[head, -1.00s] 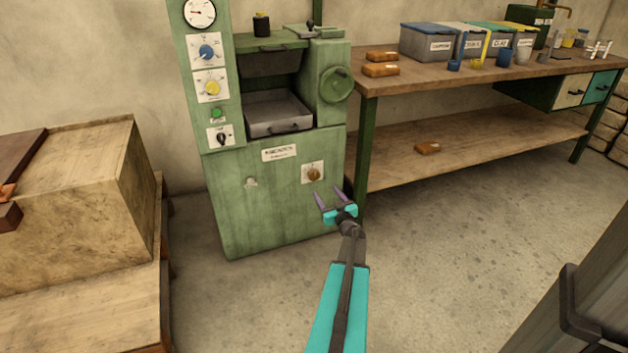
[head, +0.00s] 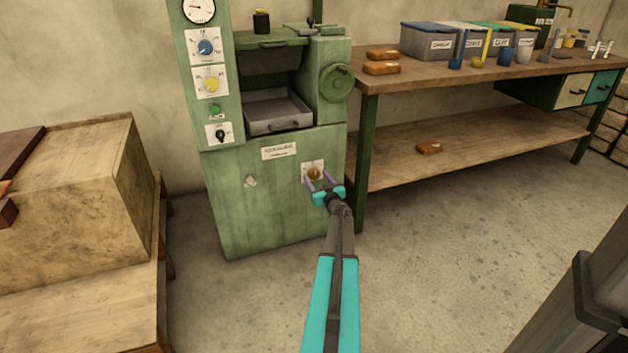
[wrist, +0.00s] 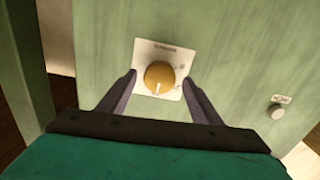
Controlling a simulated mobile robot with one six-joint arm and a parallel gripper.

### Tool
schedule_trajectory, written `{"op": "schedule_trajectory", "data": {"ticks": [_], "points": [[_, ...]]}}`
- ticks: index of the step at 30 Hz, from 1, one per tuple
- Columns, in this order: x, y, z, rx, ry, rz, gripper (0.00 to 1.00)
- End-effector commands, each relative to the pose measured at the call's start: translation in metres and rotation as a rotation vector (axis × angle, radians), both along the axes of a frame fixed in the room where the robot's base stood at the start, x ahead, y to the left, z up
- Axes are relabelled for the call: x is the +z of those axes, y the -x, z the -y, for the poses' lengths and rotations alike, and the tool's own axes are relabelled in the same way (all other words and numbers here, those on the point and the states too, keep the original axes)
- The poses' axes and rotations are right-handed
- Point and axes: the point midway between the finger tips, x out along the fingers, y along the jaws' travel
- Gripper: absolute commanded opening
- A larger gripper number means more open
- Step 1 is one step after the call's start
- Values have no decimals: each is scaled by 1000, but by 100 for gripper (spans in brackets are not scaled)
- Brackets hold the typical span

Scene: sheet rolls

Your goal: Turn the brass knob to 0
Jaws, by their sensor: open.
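The brass knob (head: 314,173) sits on a white plate low on the front of the green machine (head: 270,215). In the wrist view the knob (wrist: 159,77) is round and yellow-brown, with a pale pointer mark toward the picture's bottom. The plate's print is too small to read. My gripper (head: 320,180) is open in front of the knob. In the wrist view its two dark fingers (wrist: 160,90) stand one on each side of the plate, with gaps between them and the knob. I cannot tell whether the fingertips touch the panel.
A blue knob (head: 206,47), a yellow knob (head: 211,84) and a black switch (head: 221,134) are on the machine's left column. A small round button (wrist: 277,111) is right of the plate in the wrist view. A workbench (head: 450,80) stands at right.

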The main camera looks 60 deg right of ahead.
Motion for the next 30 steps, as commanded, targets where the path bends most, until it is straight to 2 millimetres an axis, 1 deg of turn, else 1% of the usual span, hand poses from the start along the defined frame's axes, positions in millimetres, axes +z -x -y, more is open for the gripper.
{"op": "schedule_trajectory", "data": {"ticks": [1, 6, 17, 20, 24, 25, 26, 27, 30], "points": [[-1, -4, 4, 1, 1, -1, 59], [0, -11, 8, 0, 1, 0, 59], [1, -12, 9, 0, 0, 0, 59], [1, -12, 9, 0, 0, 0, 43], [0, -12, 9, 1, 0, 0, 20], [0, -12, 9, 1, 0, 0, 17], [2, -12, -10, 4, -1, 0, 18], [0, -13, -1, 3, 1, -1, 18], [0, -15, 4, 6, 4, -2, 18]]}}
